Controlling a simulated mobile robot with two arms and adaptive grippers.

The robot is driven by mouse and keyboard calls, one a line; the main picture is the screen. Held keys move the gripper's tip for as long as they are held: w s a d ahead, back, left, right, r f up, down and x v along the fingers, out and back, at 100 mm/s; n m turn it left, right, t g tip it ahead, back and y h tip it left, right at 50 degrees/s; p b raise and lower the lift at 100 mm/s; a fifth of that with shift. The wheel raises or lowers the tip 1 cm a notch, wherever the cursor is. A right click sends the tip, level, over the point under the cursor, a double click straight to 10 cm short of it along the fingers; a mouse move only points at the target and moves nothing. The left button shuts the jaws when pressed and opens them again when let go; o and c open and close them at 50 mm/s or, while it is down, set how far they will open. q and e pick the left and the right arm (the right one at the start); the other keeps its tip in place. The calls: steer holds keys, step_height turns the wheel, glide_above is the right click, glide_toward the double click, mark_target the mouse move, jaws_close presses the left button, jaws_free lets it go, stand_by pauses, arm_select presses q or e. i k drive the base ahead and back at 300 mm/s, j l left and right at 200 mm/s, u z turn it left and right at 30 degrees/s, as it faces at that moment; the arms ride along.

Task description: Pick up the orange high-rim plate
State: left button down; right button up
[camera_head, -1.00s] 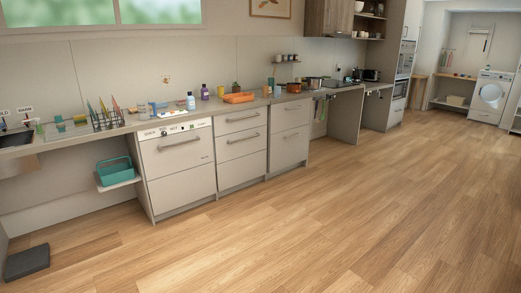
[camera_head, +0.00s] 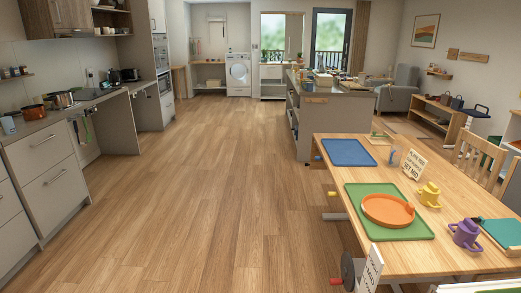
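An orange high-rim plate (camera_head: 388,209) lies on a green tray (camera_head: 361,188) on the wooden table (camera_head: 330,156) at the right of the head view. Its rim stands up higher on the right side. Neither of my grippers shows in the head view.
On the table are a blue tray (camera_head: 348,152), a yellow two-handled cup (camera_head: 429,194), a purple cup (camera_head: 466,233) and a sign (camera_head: 413,164). A crank wheel (camera_head: 347,271) sticks out at the table's near left. The wooden floor (camera_head: 200,200) between counter and table is clear.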

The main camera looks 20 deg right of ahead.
mark_target(386, 211)
steer(key=i+z, duration=0.85)
steer(key=i+j+z, duration=0.25)
steer(key=i+z, duration=0.2)
steer(key=i+j+z, duration=0.4)
steer(key=k+l, duration=0.05)
steer(key=l, duration=0.05)
